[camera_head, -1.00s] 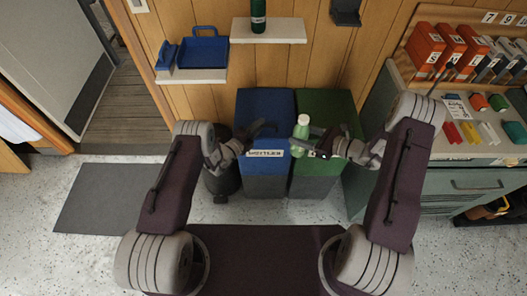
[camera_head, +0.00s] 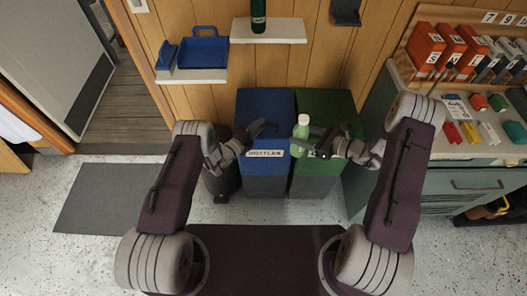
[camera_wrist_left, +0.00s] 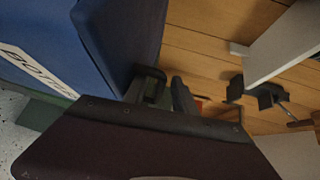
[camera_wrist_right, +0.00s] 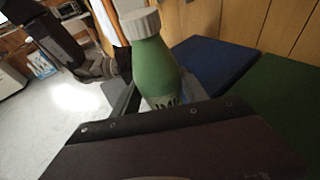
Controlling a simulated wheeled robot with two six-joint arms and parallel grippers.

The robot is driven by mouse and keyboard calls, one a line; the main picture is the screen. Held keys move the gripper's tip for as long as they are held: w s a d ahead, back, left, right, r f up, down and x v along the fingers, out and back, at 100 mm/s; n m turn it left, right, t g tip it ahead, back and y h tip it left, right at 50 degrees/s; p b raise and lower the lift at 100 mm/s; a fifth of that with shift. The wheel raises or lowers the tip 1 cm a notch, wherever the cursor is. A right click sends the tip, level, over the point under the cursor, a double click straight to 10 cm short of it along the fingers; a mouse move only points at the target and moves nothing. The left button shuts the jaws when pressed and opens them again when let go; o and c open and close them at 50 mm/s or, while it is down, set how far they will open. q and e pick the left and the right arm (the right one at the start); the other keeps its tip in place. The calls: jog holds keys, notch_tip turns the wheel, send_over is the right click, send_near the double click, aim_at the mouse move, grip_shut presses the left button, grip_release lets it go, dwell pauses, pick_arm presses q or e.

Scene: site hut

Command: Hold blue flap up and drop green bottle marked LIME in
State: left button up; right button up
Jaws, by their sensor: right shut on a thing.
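The blue bin (camera_head: 265,165), labelled BOTTLES, stands against the wall. Its blue flap (camera_head: 265,103) looks down; the left wrist view also shows the bin's front (camera_wrist_left: 40,28). My left gripper (camera_head: 268,128) is at the flap's left side, with a gap between its fingers (camera_wrist_left: 168,90) and nothing seen between them. I cannot tell whether it touches the flap. My right gripper (camera_head: 312,143) is shut on the green bottle (camera_head: 301,132), which has a pale cap and is held roughly upright near the boundary of the bins. Its label shows partly in the right wrist view (camera_wrist_right: 155,65).
A green bin (camera_head: 325,110) stands right of the blue one, under my right gripper. A dark round bin (camera_head: 222,180) stands at left. Wall shelves above hold a blue tray (camera_head: 204,52) and another dark green bottle (camera_head: 258,14). A bench (camera_head: 470,155) stands at right.

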pick_arm(q)
jog(key=v, duration=1)
dwell(0.4)
